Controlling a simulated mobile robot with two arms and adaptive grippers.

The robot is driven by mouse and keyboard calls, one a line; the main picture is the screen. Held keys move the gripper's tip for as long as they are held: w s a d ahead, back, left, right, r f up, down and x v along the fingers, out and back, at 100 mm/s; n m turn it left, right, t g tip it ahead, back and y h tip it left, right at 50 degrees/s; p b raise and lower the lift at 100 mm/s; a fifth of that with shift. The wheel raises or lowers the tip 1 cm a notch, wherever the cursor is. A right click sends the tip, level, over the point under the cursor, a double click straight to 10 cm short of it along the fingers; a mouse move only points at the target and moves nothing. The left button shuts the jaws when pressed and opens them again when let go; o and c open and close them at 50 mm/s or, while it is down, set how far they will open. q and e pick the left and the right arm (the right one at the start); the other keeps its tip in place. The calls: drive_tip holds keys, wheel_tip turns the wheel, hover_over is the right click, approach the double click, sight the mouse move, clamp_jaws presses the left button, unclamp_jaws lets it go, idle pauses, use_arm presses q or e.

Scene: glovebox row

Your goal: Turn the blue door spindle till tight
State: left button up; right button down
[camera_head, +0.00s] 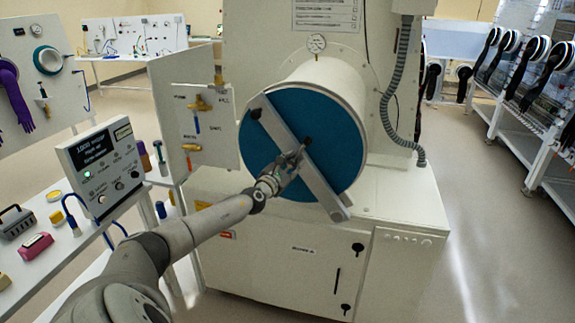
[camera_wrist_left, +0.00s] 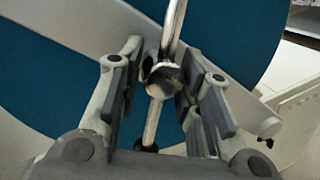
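The blue door (camera_head: 262,122) is a round disc closing the cream cylinder, with a slanting grey bar (camera_head: 320,188) across it. The spindle (camera_head: 306,142) is at the bar's middle. In the left wrist view the spindle (camera_wrist_left: 163,80) is a shiny metal hub with a thin metal rod through it, running up and down the picture. My left gripper (camera_head: 294,160) is at the spindle. Its dark finger pads (camera_wrist_left: 160,84) stand on either side of the hub, very close to it. I cannot tell whether they press on it. My right gripper is not in view.
A valve panel (camera_head: 207,130) stands left of the door, close to my left arm. A control box (camera_head: 103,168) and small items sit on a white table at the left. The floor at right is clear.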

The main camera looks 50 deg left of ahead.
use_arm(q)
drive_tip(key=v, duration=1.2)
drive_tip(key=shift+a, duration=0.1)
idle(0.9)
